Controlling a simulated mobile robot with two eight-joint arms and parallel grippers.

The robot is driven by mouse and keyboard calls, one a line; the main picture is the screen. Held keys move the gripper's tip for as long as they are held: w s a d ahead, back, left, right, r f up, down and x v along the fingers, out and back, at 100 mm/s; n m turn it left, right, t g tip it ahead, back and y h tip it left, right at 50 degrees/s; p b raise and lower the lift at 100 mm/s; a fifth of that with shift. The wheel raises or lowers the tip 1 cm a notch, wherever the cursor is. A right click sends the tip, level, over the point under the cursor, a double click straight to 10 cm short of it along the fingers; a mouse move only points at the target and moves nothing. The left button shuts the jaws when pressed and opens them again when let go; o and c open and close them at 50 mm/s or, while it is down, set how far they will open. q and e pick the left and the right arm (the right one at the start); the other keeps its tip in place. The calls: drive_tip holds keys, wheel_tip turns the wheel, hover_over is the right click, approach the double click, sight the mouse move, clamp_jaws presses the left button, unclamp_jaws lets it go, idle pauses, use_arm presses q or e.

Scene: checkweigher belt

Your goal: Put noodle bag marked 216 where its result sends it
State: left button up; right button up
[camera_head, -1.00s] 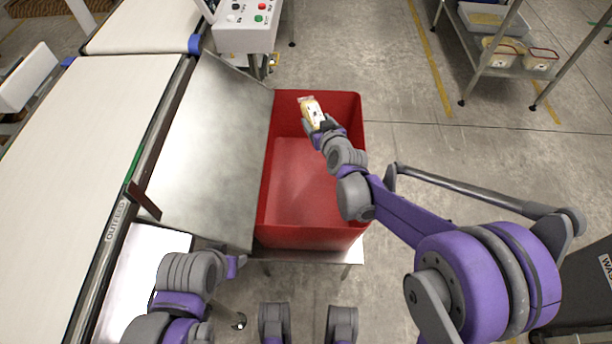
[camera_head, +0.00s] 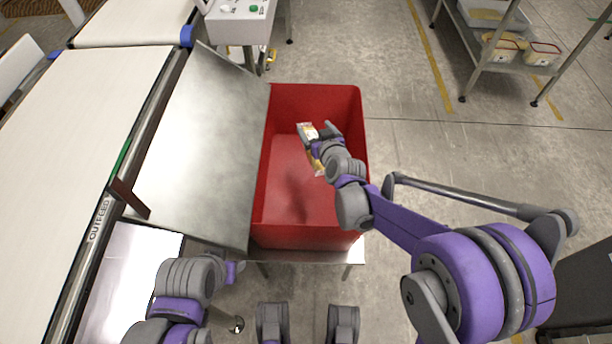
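The noodle bag (camera_head: 308,131), pale with yellow-orange, is at my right gripper (camera_head: 322,139) in the head view. The bag hangs tilted inside the outline of the red bin (camera_head: 300,238), above its floor. My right gripper looks shut on it, with a grey finger crossing in front of the bag. The number on the bag is too small to read. My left gripper (camera_head: 236,266) is low in the picture, near the front of the metal chute; its fingers are too hidden to judge.
A sloping metal chute (camera_head: 205,140) lies between the belt marked OUTFEED (camera_head: 70,190) and the red bin. A control box (camera_head: 238,25) stands behind the bin. A shelf rack (camera_head: 490,55) with tubs stands at the back right.

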drive_tip(key=shift+o, duration=0.5)
drive_tip(key=p+v, duration=0.2)
drive_tip(key=v, duration=0.9)
